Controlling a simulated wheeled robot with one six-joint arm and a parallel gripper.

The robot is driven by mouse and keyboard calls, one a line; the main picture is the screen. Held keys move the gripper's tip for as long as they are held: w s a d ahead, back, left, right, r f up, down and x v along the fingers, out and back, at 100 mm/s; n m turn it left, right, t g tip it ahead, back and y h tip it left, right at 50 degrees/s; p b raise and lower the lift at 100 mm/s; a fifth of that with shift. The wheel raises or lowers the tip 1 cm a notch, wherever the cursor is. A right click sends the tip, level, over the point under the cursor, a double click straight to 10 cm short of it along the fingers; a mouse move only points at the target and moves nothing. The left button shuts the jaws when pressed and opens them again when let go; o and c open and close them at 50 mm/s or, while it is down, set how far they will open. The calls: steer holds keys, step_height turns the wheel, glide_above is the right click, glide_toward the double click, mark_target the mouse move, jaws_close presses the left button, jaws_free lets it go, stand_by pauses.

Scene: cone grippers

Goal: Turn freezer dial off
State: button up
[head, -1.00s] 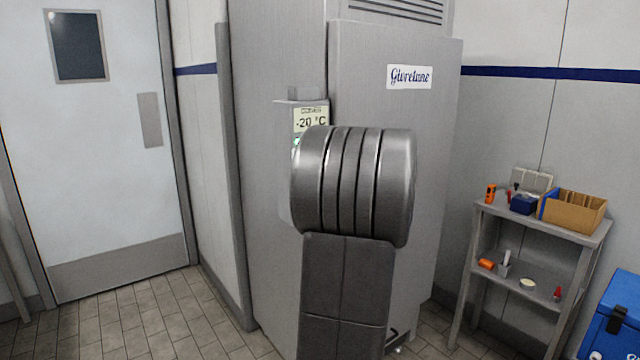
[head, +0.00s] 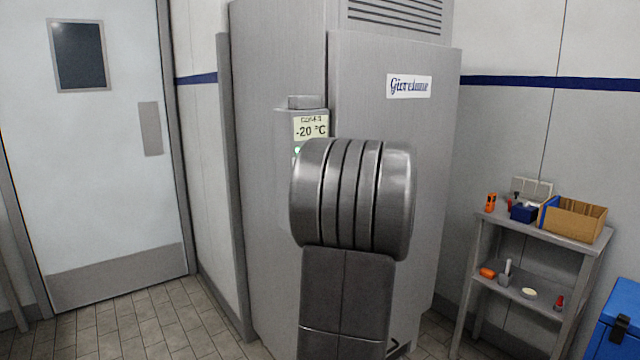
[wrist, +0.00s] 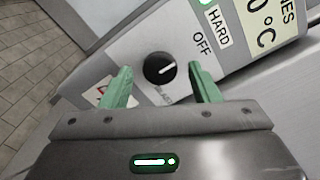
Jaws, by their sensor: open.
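The black round freezer dial (wrist: 160,69) sits on a light grey control panel (wrist: 137,45) in the wrist view. Its white pointer line points right and slightly up. The word OFF is printed right of and above the dial, with HARD beyond it; another label below is partly hidden. My gripper (wrist: 160,70) is open, its green fingers on either side of the dial in the picture, with visible gaps. Depth to the dial is unclear. In the head view, my arm hides the dial and gripper; the freezer (head: 275,200) display (head: 311,128) reads -20 °C.
A grey shelf stand (head: 530,230) with a cardboard box (head: 573,219) and small items stands at right. A blue cooler (head: 615,320) is at the lower right edge. A white door (head: 115,190) is at left. Tiled floor lies open between the door and freezer.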

steer(key=b+v, duration=0.1)
steer(key=v, duration=1.2)
steer(key=shift+s+d, duration=0.2)
steer(key=shift+s, duration=0.1)
steer(key=shift+w, duration=0.1)
steer(key=p+x, duration=0.1)
steer(key=x, duration=1.2)
steer(key=shift+w+a, duration=0.25)
steer(key=shift+s+d, duration=0.1)
